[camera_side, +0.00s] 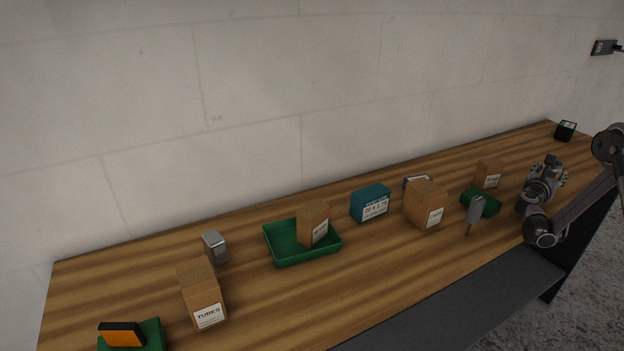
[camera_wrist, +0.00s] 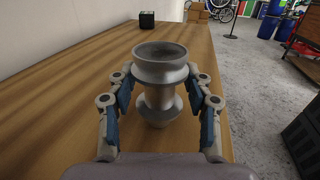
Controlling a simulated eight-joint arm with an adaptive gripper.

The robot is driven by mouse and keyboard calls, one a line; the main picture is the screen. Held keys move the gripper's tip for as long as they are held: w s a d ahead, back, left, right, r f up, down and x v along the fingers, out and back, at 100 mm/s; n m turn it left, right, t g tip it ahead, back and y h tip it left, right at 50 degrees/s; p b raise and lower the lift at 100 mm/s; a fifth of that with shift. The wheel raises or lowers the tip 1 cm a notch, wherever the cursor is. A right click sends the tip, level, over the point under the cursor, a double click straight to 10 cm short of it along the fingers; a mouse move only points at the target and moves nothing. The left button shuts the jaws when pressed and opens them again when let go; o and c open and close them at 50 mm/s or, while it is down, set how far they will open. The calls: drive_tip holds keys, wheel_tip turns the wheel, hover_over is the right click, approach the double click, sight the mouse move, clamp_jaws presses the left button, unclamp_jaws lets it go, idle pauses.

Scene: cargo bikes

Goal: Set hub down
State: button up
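The hub (camera_wrist: 161,74) is a silver-grey, spool-shaped part with wide flanges and a hollow top. It stands upright between the fingers of my gripper (camera_wrist: 161,82) in the wrist view. In the side view my gripper (camera_side: 546,176) is low over the right part of the table, where the hub is hard to make out.
A green tray (camera_side: 484,202), a grey upright item (camera_side: 474,212) and a brown box (camera_side: 489,174) are left of my gripper. More boxes and another green tray (camera_side: 287,258) lie farther left. A small black box (camera_side: 565,130) stands at the far right end. Table between that box and my gripper is clear.

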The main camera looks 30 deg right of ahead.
drive_tip(key=shift+r, duration=0.15)
drive_tip(key=shift+a, duration=0.3)
drive_tip(key=v, duration=0.7)
drive_tip(key=shift+r, duration=0.1)
